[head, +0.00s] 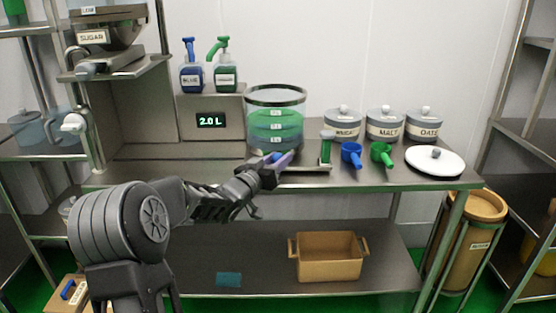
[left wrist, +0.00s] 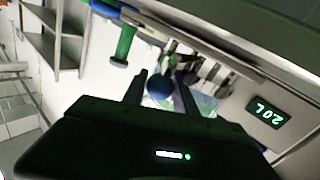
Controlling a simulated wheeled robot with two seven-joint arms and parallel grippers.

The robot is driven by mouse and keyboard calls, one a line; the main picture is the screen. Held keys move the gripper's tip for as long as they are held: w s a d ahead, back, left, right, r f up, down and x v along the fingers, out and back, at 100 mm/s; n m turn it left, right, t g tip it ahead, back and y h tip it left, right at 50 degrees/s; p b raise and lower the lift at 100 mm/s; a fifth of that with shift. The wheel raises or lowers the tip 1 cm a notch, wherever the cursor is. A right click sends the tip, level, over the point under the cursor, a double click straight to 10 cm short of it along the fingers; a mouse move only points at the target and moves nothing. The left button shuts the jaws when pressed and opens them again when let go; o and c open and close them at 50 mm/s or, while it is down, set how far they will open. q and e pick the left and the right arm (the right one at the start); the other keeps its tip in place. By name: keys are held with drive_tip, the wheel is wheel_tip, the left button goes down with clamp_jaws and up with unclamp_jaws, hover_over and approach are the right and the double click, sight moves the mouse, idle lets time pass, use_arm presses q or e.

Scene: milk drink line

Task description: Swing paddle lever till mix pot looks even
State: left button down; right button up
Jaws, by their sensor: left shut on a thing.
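The mix pot (head: 276,122) is a clear round vessel on the steel bench. Its green content shows a brighter upper part and darker, bluish-green bands lower down, with small white labels on the wall. My left gripper (head: 273,166) is at the bench's front edge, just in front of the pot. It is shut on the paddle lever, whose blue knob (left wrist: 160,88) shows between the two fingers in the left wrist view. The rest of the lever is mostly hidden by the gripper and pot. My right gripper is not in view.
Labelled canisters (head: 384,124) and a white lid (head: 435,161) lie farther right. Two pump bottles (head: 223,72) stand above the 2.0 L display (head: 211,121).

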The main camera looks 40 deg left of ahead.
use_arm(q)
drive_tip(key=shift+s+a, duration=0.2)
drive_tip(key=shift+a, duration=0.15)
drive_tip(key=shift+s+a+r+p, duration=0.1)
drive_tip(key=shift+s+a+p, duration=0.4)
drive_tip(key=shift+a, duration=0.3)
drive_tip(key=a, duration=0.1)
drive_tip(key=s+a+p, duration=0.1)
drive_tip(key=a, duration=0.2)
drive_tip(key=shift+s+a, duration=0.25)
drive_tip(key=shift+s, duration=0.15)
drive_tip(key=shift+s+a+p, duration=0.1)
drive_tip(key=shift+a+p, duration=0.6)
drive_tip(key=shift+a, duration=0.55)
drive_tip(key=c, duration=1)
unclamp_jaws()
drive_tip(key=s, duration=0.7)
drive_tip(key=shift+s+d, duration=0.35)
drive_tip(key=shift+d, duration=0.05)
